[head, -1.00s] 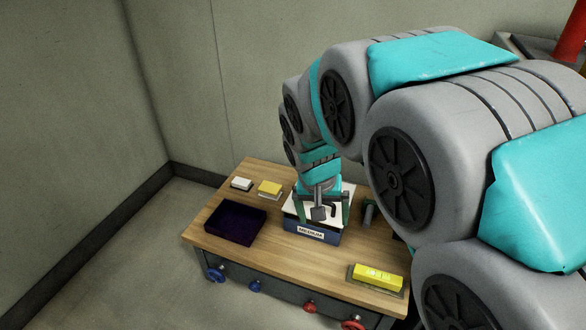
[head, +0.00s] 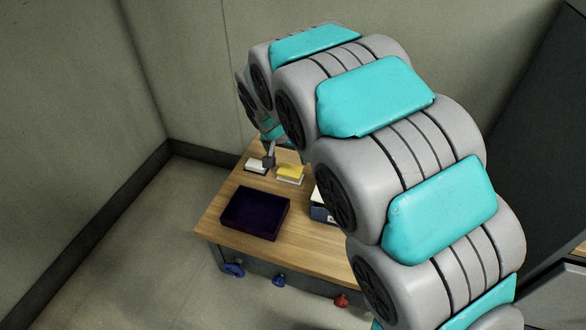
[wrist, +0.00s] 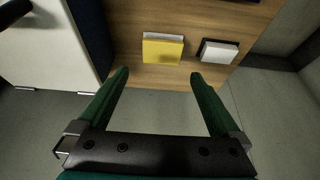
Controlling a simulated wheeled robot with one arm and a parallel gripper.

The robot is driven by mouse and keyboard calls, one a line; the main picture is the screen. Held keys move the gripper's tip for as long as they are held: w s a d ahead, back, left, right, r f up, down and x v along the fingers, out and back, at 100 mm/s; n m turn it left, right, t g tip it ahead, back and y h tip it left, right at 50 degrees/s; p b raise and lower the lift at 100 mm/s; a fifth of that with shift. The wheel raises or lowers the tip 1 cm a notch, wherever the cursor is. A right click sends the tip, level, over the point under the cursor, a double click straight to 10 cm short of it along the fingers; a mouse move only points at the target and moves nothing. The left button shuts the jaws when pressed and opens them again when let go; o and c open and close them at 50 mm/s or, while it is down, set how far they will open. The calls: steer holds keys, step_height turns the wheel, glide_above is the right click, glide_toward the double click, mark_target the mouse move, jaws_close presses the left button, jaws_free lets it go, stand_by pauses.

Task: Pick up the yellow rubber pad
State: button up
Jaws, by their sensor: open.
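The yellow rubber pad (head: 290,173) lies flat on the wooden table, towards its back edge, with a pale layer showing along its side. It also shows in the wrist view (wrist: 162,50), ahead of and roughly centred between my fingertips. My gripper (wrist: 160,76) is open and empty, its two green fingers apart, with grey floor showing between them. In the head view my wrist end is above the back of the table, near the pads; the fingers are hard to make out there.
A white pad (head: 256,166) on a dark base lies left of the yellow pad; it also shows in the wrist view (wrist: 219,52). A dark purple tray (head: 232,222) stands in front. A blue-and-white box (head: 321,211) is partly hidden by my arm. Bare wood (head: 303,245) lies right of the tray.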

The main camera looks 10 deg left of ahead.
mark_target(290, 169)
steer(key=x, duration=0.4)
steer(key=b+x, duration=0.1)
steer(key=x, duration=0.2)
steer(key=shift+a+f, duration=0.2)
steer(key=shift+f, duration=0.25)
steer(key=c, duration=0.9)
